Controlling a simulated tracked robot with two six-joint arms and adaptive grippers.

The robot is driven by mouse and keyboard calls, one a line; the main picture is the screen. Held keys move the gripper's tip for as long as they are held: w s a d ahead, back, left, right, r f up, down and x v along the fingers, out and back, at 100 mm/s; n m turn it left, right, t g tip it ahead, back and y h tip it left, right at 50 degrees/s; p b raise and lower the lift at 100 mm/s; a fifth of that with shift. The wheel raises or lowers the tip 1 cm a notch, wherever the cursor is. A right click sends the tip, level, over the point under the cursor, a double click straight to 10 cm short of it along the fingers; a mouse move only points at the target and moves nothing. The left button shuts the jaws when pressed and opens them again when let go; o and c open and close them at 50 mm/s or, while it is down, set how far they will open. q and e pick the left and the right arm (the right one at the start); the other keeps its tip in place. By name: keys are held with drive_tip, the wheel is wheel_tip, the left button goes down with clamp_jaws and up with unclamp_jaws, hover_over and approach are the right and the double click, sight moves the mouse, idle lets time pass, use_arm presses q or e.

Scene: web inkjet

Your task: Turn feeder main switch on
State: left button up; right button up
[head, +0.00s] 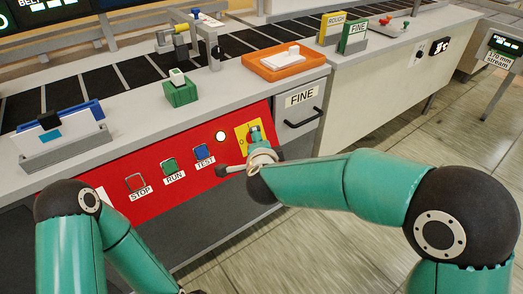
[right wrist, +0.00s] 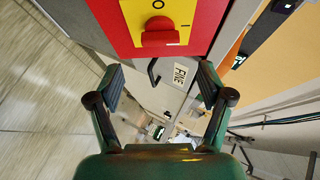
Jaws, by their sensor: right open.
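The main switch is a red rotary knob (right wrist: 160,34) on a yellow plate (right wrist: 130,14), seen at the top of the right wrist view. The plate has an O mark and an I mark beside the knob. In the head view, the yellow plate (head: 240,131) sits at the right end of the red panel, and my right gripper hides the knob. My right gripper (right wrist: 162,84) is open and empty, its fingers apart, just short of the knob and not visibly touching it. My left arm is low at the left; its gripper is out of view.
The red panel (head: 125,215) also carries STOP (head: 136,183), RUN (head: 170,166) and TEST (head: 202,151) buttons and a lit white lamp (head: 221,137). A FINE drawer (head: 300,115) with a black handle is right of the switch. An orange tray (head: 262,68) stands on the counter above.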

drive_tip(key=shift+v, duration=2.4)
